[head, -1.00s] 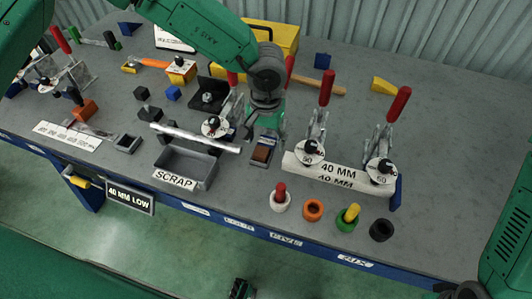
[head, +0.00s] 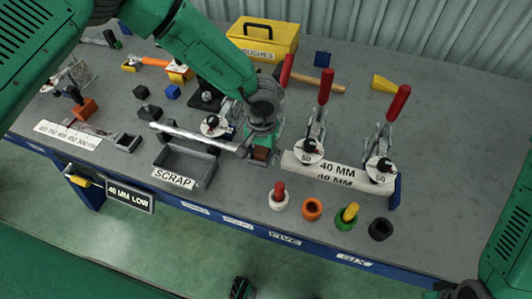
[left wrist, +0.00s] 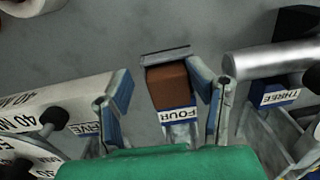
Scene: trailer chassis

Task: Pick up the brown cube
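The brown cube (head: 262,154) sits near the front edge of the table, in a small grey holder. In the left wrist view the brown cube (left wrist: 168,86) lies between the two spread fingers, behind a label reading FOUR. My left gripper (head: 263,147) points down over the cube and hides part of it in the head view. The left wrist view shows the left gripper (left wrist: 165,90) open, with a gap on each side of the cube. A small dark and green part at the bottom edge of the head view may be my right gripper (head: 240,289); its fingers cannot be made out.
A grey SCRAP bin (head: 185,167) and a silver bar (head: 195,137) are close on the left. A 40 MM plate (head: 335,170) with red-handled clamps stands close on the right. Several coloured rings, including an orange one (head: 312,209), line the front right.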

